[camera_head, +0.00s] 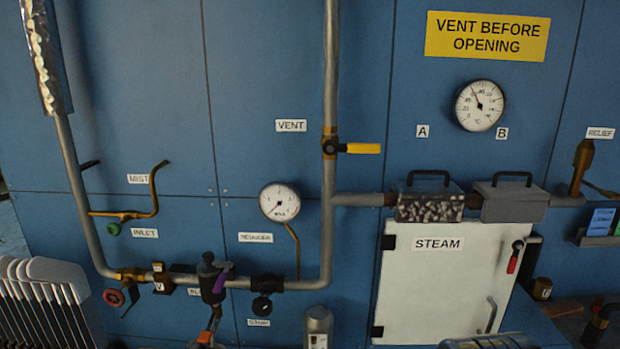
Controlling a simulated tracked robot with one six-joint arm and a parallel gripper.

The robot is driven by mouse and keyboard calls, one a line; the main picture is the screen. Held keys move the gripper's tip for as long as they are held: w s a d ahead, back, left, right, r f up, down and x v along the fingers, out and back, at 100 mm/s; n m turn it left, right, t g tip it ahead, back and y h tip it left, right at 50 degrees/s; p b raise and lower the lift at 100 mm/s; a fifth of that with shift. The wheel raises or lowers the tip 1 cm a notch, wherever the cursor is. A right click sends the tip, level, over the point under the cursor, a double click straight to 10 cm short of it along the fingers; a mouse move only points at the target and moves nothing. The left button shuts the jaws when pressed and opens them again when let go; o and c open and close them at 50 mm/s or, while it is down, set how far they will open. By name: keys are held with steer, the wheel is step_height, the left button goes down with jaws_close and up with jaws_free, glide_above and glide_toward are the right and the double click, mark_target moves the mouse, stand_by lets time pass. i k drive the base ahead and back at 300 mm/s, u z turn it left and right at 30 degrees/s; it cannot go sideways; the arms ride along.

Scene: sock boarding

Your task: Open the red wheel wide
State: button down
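The red wheel (114,297) is small and sits at the lower left, facing outward. It is just below a brass valve body (131,274) on the grey pipe, near the INLET label (145,233). How far the wheel is turned cannot be told from this view. Nothing is seen touching it. I cannot make out my gripper in this view.
White ribbed panels (48,290) stand left of the wheel. A brass pipe with a green knob (112,229) is above it. A black valve with a purple part (216,281) is to the right. The STEAM door (430,290) looks shut and has a red handle (514,260).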

mark_target(118, 296)
steer(key=u, duration=1.6)
steer(key=k, duration=0.5)
steer(key=z, duration=0.45)
steer(key=i, duration=0.35)
